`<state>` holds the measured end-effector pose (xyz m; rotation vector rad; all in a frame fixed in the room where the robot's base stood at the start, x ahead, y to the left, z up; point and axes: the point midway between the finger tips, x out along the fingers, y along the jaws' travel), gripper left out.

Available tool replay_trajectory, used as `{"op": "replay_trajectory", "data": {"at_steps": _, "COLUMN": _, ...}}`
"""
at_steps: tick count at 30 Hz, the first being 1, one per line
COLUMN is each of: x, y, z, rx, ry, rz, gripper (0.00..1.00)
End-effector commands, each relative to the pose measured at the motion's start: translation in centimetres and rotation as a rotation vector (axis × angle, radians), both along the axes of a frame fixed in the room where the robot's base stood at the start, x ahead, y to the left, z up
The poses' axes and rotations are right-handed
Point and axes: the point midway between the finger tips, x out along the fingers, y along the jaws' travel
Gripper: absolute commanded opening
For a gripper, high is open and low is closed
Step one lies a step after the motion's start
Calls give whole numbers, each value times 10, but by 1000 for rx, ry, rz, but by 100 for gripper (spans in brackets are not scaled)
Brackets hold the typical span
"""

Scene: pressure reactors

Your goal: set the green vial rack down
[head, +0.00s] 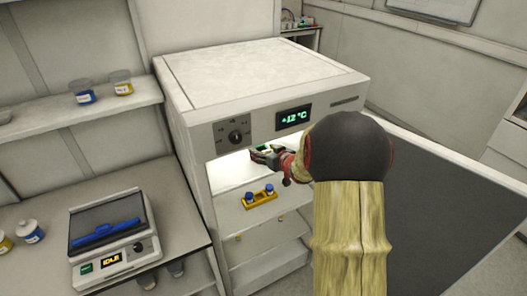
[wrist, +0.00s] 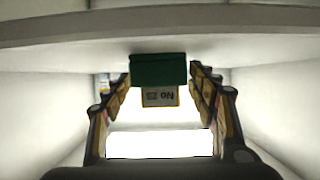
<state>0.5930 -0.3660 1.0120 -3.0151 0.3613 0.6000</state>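The green vial rack (wrist: 158,70) shows end-on in the wrist view as a dark green block with an upside-down label. It sits between the fingertips of my gripper (wrist: 160,83), which appear to press on both its sides. In the head view my gripper (head: 268,154) reaches into the upper bay of the open white cabinet (head: 262,76), and a small bit of green shows at its tip. A pale shelf surface (wrist: 250,22) runs close along the rack in the wrist view. I cannot tell whether rack and shelf touch. Any vials in it are hidden.
A yellow rack (head: 260,200) with blue-capped vials stands on the cabinet shelf below my gripper. The cabinet display reads about 12 °C, its sign unclear. A benchtop device (head: 112,240) reading IDLE stands at left, below a wall shelf (head: 75,110) with jars. A dark surface lies at right.

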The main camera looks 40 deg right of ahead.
Motion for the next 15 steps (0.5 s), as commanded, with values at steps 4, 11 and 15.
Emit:
{"op": "replay_trajectory", "data": {"at_steps": 4, "x": 0, "y": 0, "z": 0, "rx": 0, "ry": 0, "rz": 0, "gripper": 63}}
{"op": "replay_trajectory", "data": {"at_steps": 11, "x": 0, "y": 0, "z": 2, "rx": 0, "ry": -1, "rz": 0, "gripper": 63}}
{"op": "replay_trajectory", "data": {"at_steps": 15, "x": -10, "y": 2, "z": 10, "rx": -1, "ry": -1, "rz": -1, "gripper": 63}}
